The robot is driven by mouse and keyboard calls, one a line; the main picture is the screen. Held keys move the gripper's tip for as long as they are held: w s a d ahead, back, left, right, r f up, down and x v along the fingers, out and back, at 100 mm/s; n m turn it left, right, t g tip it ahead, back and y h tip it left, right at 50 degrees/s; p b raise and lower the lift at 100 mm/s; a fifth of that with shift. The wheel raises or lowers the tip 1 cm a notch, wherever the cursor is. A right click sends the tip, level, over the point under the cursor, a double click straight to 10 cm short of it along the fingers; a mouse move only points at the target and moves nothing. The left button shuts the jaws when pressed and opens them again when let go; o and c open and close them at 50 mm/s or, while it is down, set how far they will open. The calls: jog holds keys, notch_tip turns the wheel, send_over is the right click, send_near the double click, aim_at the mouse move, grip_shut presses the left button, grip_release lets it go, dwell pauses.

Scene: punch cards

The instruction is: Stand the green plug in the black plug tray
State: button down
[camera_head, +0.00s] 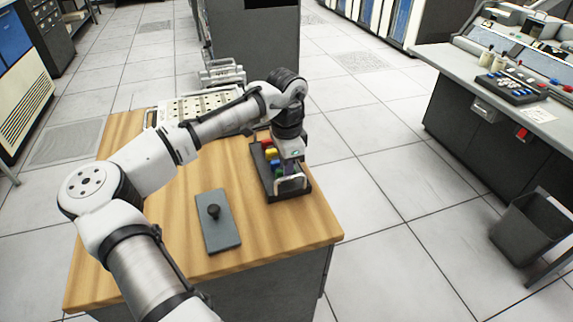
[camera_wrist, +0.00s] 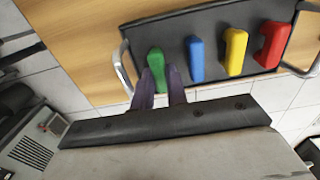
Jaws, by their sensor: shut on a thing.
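The black plug tray (camera_head: 292,195) lies at the right of the wooden table, with a metal handle at each end. The wrist view shows its dark surface (camera_wrist: 172,32) with a blue plug (camera_wrist: 196,60), a yellow plug (camera_wrist: 235,52) and a red plug (camera_wrist: 271,45) in a row. The green plug (camera_wrist: 156,60) is in line with them, near the tray's left handle in that view. My gripper (camera_wrist: 162,82) is shut on the green plug over the tray. The plug's lower end is hidden, so I cannot tell whether it is seated.
A grey plate with a black knob (camera_head: 214,212) lies on the table (camera_head: 180,225) left of the tray. A pale panel with holes (camera_head: 185,110) is at the table's back. A console desk (camera_head: 450,75) and a waste bin (camera_head: 525,230) stand apart on the right.

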jog(key=shift+f, duration=0.6)
dwell(0.3)
jog(key=c, duration=1.3)
grip_release()
notch_tip(320, 180, up, 14)
jog(key=p, duration=1.2)
jog(key=shift+f, duration=0.1)
